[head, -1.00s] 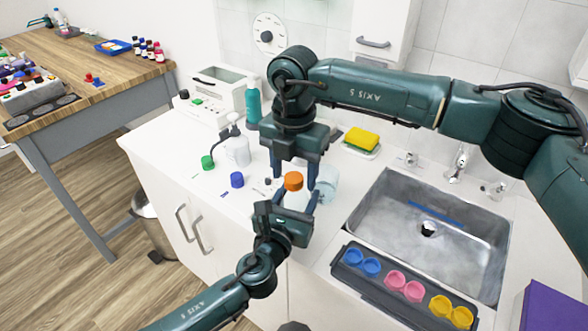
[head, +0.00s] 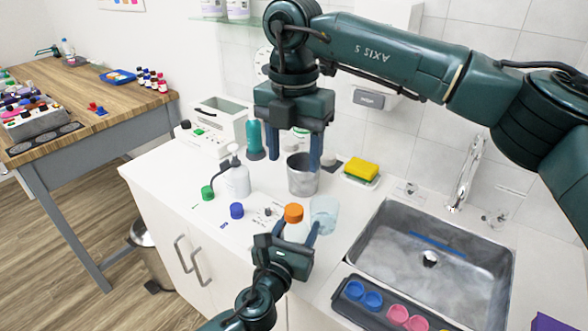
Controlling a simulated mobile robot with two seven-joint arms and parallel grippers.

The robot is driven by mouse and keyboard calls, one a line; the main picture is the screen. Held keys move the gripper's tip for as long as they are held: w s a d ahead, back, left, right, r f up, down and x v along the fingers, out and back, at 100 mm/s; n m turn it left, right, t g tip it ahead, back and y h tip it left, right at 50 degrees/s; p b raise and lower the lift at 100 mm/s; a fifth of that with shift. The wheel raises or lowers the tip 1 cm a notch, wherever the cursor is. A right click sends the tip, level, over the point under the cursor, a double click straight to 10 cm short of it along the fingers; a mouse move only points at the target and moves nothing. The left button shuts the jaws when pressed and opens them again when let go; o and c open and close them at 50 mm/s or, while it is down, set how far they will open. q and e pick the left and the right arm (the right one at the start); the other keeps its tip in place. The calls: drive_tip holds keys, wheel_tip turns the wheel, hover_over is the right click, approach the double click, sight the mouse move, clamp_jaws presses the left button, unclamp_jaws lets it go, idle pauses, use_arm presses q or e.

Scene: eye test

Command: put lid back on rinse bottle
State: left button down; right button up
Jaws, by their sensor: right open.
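The rinse bottle (head: 297,232) is a white bottle standing near the counter's front edge, its lower part hidden by my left gripper. An orange lid (head: 293,213) sits on its top; whether it is fully tightened I cannot tell. My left gripper (head: 294,230) reaches in from below with a finger on each side of the bottle and looks closed on its body. My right gripper (head: 295,163) points down, open and empty, above and behind the lid, apart from it. A green lid (head: 207,193) and a blue lid (head: 237,210) lie on the counter to the left.
A clear bluish cup (head: 324,213) stands close right of the bottle. A metal cup (head: 302,178) stands behind it, below my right gripper. A pump bottle (head: 236,180) is at left, a yellow sponge (head: 361,169) behind right. The sink (head: 440,285) lies to the right.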

idle(0.3)
use_arm(q)
drive_tip(key=c, duration=0.5)
unclamp_jaws()
drive_tip(key=v, duration=1.3)
drive_tip(key=shift+b, duration=0.45)
drive_tip(key=shift+s, duration=0.1)
